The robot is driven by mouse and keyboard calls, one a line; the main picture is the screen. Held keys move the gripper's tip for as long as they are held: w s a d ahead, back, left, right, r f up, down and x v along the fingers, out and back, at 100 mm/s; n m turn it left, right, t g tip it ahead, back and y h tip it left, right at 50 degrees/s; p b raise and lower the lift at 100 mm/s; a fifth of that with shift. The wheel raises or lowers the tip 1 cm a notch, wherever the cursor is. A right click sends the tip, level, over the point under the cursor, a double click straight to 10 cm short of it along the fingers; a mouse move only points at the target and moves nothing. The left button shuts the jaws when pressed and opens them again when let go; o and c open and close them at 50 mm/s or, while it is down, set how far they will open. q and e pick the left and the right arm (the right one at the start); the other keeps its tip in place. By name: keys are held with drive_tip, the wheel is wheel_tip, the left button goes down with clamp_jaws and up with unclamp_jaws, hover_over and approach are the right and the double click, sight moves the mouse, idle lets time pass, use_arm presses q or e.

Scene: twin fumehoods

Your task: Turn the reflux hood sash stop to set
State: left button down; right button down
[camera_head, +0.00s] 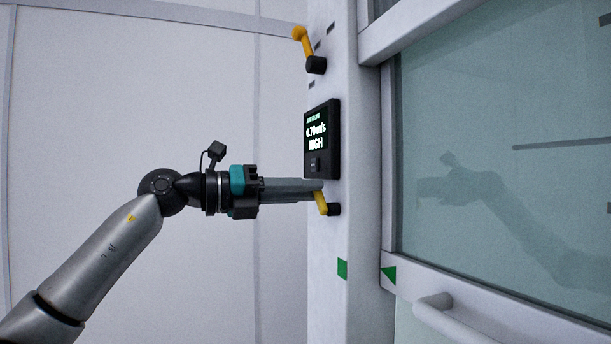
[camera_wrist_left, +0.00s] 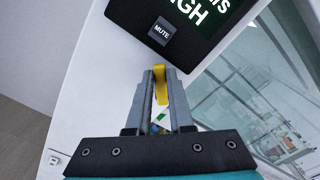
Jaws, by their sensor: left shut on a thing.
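A lower yellow lever (camera_head: 321,204) on a black hub (camera_head: 334,209) sits on the white hood post, just below the airflow display. My left gripper (camera_head: 316,190) reaches it from the left and is shut on it, with the fingers roughly level. In the left wrist view the yellow lever (camera_wrist_left: 161,86) shows between the two grey fingertips of the left gripper (camera_wrist_left: 160,82). Part of the lever is hidden by the fingers. The glass sash (camera_head: 500,130) is to the right of the post. My right gripper is not in view.
A second yellow lever (camera_head: 303,42) on a black hub is higher on the post. The black airflow display (camera_head: 321,140) reads HIGH and is close above my fingers. A green square (camera_head: 342,269) is on the post, a green triangle (camera_head: 388,275) on the sash frame beside a white handle (camera_head: 450,316).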

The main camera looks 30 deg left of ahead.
use_arm(q)
drive_tip(key=n+p, duration=0.1)
drive_tip(key=n, duration=0.1)
drive_tip(key=f+n+p, duration=0.1)
drive_tip(key=a+n+p, duration=0.1)
drive_tip(key=n, duration=0.1)
drive_tip(key=shift+w+f+n, duration=0.25)
drive_tip(key=shift+w+n, duration=0.05)
drive_tip(key=shift+w, duration=0.05)
drive_tip(key=shift+w+f+n+p, duration=0.1)
drive_tip(key=shift+f+n+p, duration=0.3)
drive_tip(key=shift+n+p, duration=0.55)
drive_tip(key=shift+f+n+p, duration=0.35)
drive_tip(key=shift+n+p, duration=0.4)
drive_tip(key=shift+n, duration=0.3)
drive_tip(key=shift+f, duration=0.1)
drive_tip(key=c, duration=0.8)
unclamp_jaws()
drive_tip(key=shift+a, duration=0.1)
drive_tip(key=b+v, duration=1.2)
drive_tip(key=v, duration=0.3)
drive_tip(key=shift+b, duration=0.4)
